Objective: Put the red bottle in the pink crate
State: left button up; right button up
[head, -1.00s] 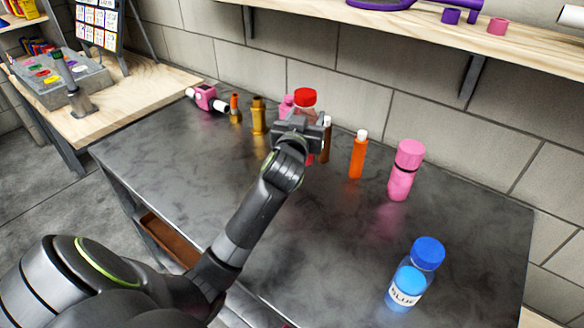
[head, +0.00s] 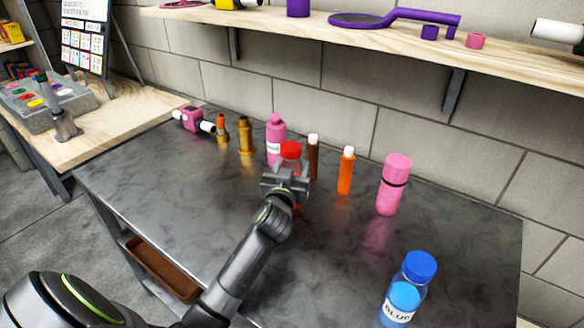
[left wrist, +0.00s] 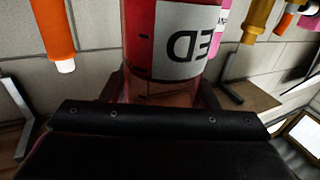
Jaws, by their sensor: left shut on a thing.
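The red bottle (head: 290,150) has a red cap and is seen from above in the head view, partly hidden by my left gripper (head: 285,184). My left gripper is shut on the red bottle. In the left wrist view the bottle (left wrist: 178,40) is clear with red inside, and its white label reads "ED" upside down between the fingers. I cannot tell whether its base touches the table. No pink crate shows in either view. My right gripper is not in view.
On the dark table (head: 190,200) stand a pink bottle (head: 275,140), a brown bottle (head: 313,158), an orange bottle (head: 346,172), a pink flask (head: 392,190) and a blue bottle (head: 408,290). Brass parts stand back left. A wooden shelf (head: 370,50) hangs above. The table's left front is clear.

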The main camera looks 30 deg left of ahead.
pick_arm(q)
jog(key=o, duration=1.2)
jog(key=shift+c, duration=0.2)
